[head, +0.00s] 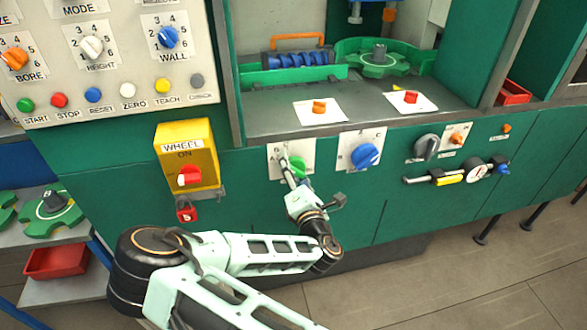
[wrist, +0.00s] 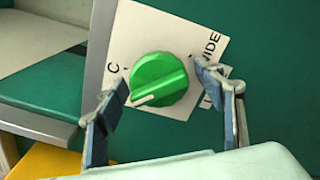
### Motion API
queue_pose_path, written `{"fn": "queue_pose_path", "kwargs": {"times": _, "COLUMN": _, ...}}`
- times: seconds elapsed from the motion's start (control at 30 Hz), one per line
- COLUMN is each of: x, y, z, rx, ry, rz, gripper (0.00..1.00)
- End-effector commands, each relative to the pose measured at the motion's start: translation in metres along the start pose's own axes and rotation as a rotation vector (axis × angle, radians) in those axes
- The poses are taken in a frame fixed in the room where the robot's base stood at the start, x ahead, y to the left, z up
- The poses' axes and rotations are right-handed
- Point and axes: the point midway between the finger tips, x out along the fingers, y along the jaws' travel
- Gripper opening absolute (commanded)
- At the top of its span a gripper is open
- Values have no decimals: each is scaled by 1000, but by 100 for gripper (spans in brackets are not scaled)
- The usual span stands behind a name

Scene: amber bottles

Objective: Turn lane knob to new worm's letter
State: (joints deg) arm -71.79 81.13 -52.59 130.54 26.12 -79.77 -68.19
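A green knob (wrist: 160,80) on a white plate (wrist: 130,25) fills the middle of the wrist view. Its white pointer line is toward the lower left; a C and the word WIDE show on the plate. The knob also shows in the head view (head: 298,166), partly hidden by my gripper (head: 294,174). My gripper (wrist: 163,78) is open, one finger on each side of the knob, with small gaps. A blue knob (head: 365,156) on a lettered plate is to its right. I cannot read which plate says lane. A dark blue worm (head: 298,59) lies in the green machine bay.
A yellow WHEEL box (head: 187,152) with a red knob stands out at the left. The control panel (head: 122,60) is at upper left. Floor in front is clear.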

Motion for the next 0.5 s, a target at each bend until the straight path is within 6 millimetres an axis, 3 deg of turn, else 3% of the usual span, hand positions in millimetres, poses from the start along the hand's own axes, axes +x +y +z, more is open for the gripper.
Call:
{"fn": "queue_pose_path", "kwargs": {"times": 0.07, "x": 0, "y": 0, "z": 0, "rx": 0, "ry": 0, "rz": 0, "gripper": 55}}
{"fn": "queue_pose_path", "kwargs": {"times": 0.37, "x": 0, "y": 0, "z": 0, "rx": 0, "ry": 0, "rz": 0, "gripper": 22}}
{"fn": "queue_pose_path", "kwargs": {"times": 0.5, "x": 0, "y": 0, "z": 0, "rx": 5, "ry": 0, "rz": 0, "gripper": 20}}
